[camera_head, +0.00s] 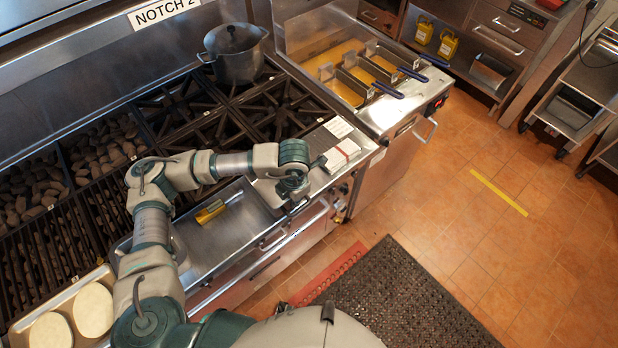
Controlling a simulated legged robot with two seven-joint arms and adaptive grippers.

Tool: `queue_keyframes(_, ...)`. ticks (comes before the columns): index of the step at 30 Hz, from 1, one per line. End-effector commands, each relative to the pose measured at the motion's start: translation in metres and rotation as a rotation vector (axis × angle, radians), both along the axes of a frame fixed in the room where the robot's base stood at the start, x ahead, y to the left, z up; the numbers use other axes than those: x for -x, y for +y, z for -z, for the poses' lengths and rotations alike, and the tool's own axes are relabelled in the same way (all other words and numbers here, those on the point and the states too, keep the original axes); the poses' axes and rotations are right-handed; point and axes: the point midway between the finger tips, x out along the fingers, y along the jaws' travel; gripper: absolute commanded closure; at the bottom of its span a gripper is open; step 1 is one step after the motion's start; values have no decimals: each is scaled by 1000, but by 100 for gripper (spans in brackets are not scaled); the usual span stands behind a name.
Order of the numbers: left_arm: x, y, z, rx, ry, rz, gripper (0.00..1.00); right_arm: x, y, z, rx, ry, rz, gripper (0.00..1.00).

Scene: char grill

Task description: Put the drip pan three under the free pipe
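My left arm reaches across the front of the range, and its wrist and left gripper (292,188) are over the front steel ledge. The fingers are mostly hidden by the wrist, so I cannot tell whether they are open or shut. I see no clear hold on anything. No pan is marked as drip pan three, and I cannot pick out the free pipe. A shallow steel tray (222,232) at the range front holds a yellow-handled tool (210,212). My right gripper is not in view.
A lidded pot (236,55) stands on the back burners. A fryer (345,70) with several baskets is to the right. A folded white cloth (342,154) lies on the ledge. A dark mat (400,298) covers the floor; the tiled floor (480,240) at right is clear.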

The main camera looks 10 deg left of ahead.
Motion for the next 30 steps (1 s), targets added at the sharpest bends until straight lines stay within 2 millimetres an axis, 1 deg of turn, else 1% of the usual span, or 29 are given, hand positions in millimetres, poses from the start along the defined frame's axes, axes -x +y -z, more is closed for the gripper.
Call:
queue_keyframes(1,-15,-7,-2,-1,-2,-2,100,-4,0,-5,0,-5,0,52)
queue_keyframes(6,-59,-25,2,1,-3,-2,100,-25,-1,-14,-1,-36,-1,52)
queue_keyframes(9,-79,-34,5,0,-2,-1,100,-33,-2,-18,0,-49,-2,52)
queue_keyframes(12,-93,-40,7,2,-2,0,100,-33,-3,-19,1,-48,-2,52)
queue_keyframes(18,-106,-45,9,1,-3,1,100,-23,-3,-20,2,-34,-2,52)
queue_keyframes(24,-105,-44,39,0,-1,0,100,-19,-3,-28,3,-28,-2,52)
queue_keyframes(27,-105,-44,44,2,-4,1,100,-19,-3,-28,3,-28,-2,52)
queue_keyframes(30,-105,-44,45,2,-4,1,100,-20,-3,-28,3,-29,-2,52)
